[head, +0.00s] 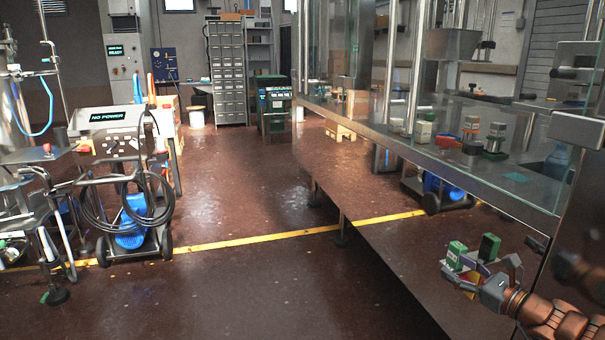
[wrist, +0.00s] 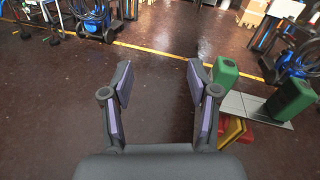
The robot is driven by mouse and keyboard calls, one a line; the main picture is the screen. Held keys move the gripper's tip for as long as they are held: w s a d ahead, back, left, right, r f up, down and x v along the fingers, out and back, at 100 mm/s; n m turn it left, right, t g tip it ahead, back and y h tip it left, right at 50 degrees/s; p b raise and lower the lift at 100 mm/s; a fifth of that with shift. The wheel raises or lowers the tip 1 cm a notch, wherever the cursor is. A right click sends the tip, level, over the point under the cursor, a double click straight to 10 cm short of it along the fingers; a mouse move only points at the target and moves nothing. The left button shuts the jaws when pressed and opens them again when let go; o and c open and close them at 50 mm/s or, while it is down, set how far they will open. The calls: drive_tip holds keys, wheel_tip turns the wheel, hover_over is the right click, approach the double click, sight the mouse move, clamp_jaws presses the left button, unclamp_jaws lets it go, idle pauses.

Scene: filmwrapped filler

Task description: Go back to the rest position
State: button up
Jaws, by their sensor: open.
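My gripper (head: 482,268) is at the lower right of the head view. In the wrist view its two fingers stand wide apart, with only dark floor between them (wrist: 160,72). Two green containers, a nearer one (head: 457,252) and another (head: 489,246), show just beyond the fingers in the head view. Red and yellow pieces (wrist: 240,131) show below the plate. I cannot tell whether the right finger touches anything.
A glass-walled machine (head: 460,165) with small containers on its deck fills the right side. A cart with hoses and a "NO POWER" display (head: 112,116) stands left. Drawer cabinets (head: 227,75) stand at the back. The brown floor (head: 215,200) between, crossed by a yellow line, is clear.

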drive_tip(key=s+a+r+n+g+y, duration=0.15)
drive_tip(key=s+a+n+g, duration=0.45)
drive_tip(key=a, duration=0.6)
drive_tip(key=s+a+n+g+y, duration=0.3)
drive_tip(key=a+n, duration=0.4)
drive_tip(key=a, duration=0.6)
drive_tip(key=s+a+f+n+g+h, duration=0.25)
drive_tip(key=s+n+g, duration=0.2)
drive_tip(key=s, duration=0.35)
drive_tip(key=s+a+f+n+g+h, duration=0.2)
drive_tip(key=s+a+f+n+g, duration=0.2)
drive_tip(key=s+n, duration=0.3)
drive_tip(key=s+d+f+n+h, duration=0.1)
drive_tip(key=s+d+n+h, duration=0.4)
drive_tip(key=s+d+h, duration=0.6)
wheel_tip(320, 180, up, 22)
drive_tip(key=s+a+y+p, duration=0.1)
drive_tip(key=s+y+p, duration=0.1)
drive_tip(key=p, duration=1.8)
drive_tip(key=shift+a+f+m+y, duration=0.15)
drive_tip(key=shift+f+m+y, duration=0.15)
drive_tip(key=shift+y, duration=0.3)
